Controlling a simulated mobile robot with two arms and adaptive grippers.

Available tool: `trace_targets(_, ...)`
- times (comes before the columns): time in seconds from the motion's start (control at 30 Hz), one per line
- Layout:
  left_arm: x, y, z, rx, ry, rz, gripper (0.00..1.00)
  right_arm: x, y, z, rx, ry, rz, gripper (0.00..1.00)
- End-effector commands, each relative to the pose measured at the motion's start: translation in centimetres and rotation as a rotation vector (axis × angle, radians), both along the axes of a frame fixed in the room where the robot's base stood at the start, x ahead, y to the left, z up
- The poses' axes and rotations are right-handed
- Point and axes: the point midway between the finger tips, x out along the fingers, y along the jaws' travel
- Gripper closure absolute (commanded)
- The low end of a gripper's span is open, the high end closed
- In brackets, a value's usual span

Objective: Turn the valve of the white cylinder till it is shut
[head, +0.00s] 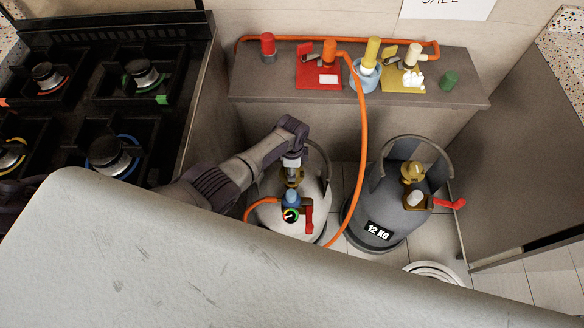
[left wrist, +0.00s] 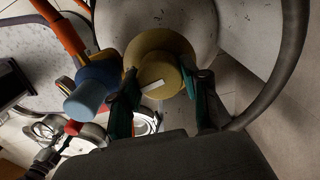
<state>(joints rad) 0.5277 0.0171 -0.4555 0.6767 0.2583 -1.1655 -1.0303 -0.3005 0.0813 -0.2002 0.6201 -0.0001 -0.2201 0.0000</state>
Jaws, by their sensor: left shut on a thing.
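The white cylinder (head: 322,192) stands on the floor in the middle of the head view, and its pale body also shows in the left wrist view (left wrist: 160,22). Its valve is a round brass-yellow knob (left wrist: 160,72) with a small white mark on top; in the head view the valve (head: 292,180) is partly covered by my gripper. My left gripper (head: 291,164) reaches down onto it. In the left wrist view its teal-padded fingers (left wrist: 162,88) are shut on the knob, one on each side. My right gripper is in neither view.
A blue regulator (head: 291,196) with a gauge, a red lever (head: 309,216) and an orange hose (head: 363,130) sit close by the valve. A grey cylinder (head: 360,212) stands to the right. A stove (head: 120,75) is at left; a shelf (head: 265,88) with several fittings is behind.

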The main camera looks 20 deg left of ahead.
Motion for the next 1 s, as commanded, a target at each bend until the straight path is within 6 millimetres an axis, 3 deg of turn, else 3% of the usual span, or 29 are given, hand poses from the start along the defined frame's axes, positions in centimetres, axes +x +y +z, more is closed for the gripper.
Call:
trace_targets(0.33, -0.05, -0.01, -0.03, 0.0, 0.0, -0.154, 0.89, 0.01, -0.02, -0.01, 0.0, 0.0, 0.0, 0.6)
trace_targets(0.9, -0.05, -0.01, -0.03, 0.0, 0.0, -0.185, 0.89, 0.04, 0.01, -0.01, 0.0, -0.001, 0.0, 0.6)
trace_targets(0.93, -0.05, -0.01, -0.03, 0.0, 0.0, -0.185, 0.51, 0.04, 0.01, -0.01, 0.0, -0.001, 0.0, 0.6)
trace_targets(1.0, -0.05, -0.01, -0.03, 0.0, 0.0, -0.185, 0.39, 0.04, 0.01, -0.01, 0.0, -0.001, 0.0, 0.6)
